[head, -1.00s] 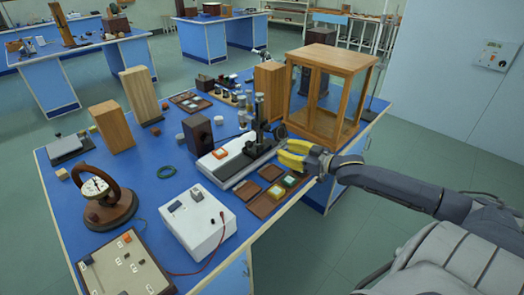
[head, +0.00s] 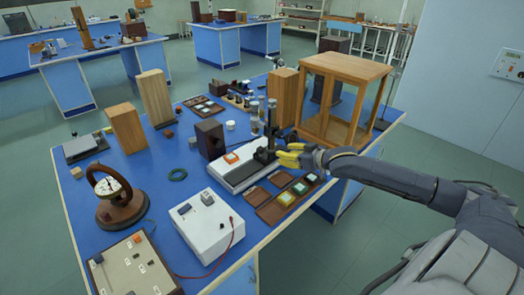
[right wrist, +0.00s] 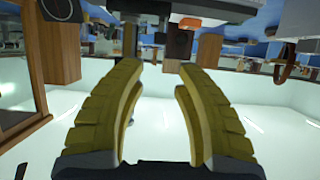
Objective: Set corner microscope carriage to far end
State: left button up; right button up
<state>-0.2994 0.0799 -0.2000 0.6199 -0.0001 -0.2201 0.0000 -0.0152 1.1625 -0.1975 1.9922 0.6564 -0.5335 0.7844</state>
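The corner microscope has a dark upright column (head: 271,118) on a dark carriage (head: 264,156). The carriage stands near the right, far end of a pale bench (head: 238,174). My right gripper (head: 279,153) has yellow fingers and is just right of the carriage in the head view. Whether it touches the carriage cannot be told. In the right wrist view my right gripper (right wrist: 162,68) is open with a clear gap between its fingers, and nothing is plainly held. My left gripper is not in view.
A wood-framed glass case (head: 345,95) stands behind my right gripper. A tan wooden block (head: 284,96) is behind the microscope. Brown trays (head: 278,208) lie in front. A white box (head: 207,226) and a dark box (head: 209,139) stand to the left.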

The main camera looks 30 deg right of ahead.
aim_at(263, 149)
jog(key=shift+x, duration=7.1)
jog(key=shift+f, duration=0.1)
jog(key=shift+c, duration=0.2)
grip_shut()
jog(key=shift+s, duration=0.1)
jog(key=shift+d, duration=0.1)
